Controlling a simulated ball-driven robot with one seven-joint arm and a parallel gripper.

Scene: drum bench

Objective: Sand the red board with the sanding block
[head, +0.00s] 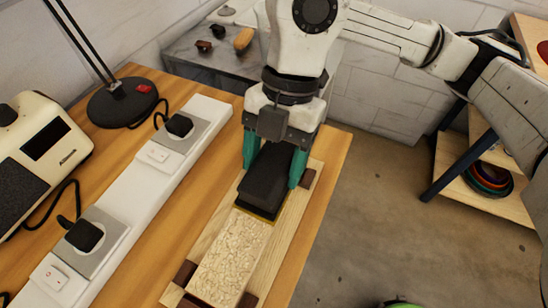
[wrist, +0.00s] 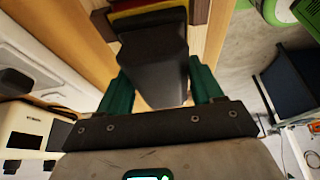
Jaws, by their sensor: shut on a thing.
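My gripper (head: 271,167) is shut on a black sanding block (head: 265,182), with a teal finger on each side. The block has a thin golden lower edge in the head view. The gripper (wrist: 160,90) and block (wrist: 154,65) also show in the wrist view. In the head view, the block sits over the far part of a long board (head: 228,262), whose visible face is pale and crackled, not red. A red strip (wrist: 150,13) with a yellow edge shows beyond the block in the wrist view. I cannot tell whether the block touches the board.
Brown stops (head: 185,272) sit at the corners of the pale wooden base (head: 272,255) on the bench. A white power strip (head: 120,205) with plugs runs along its left. A lamp (head: 120,102) and cream device (head: 38,155) stand farther left. Open floor lies right.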

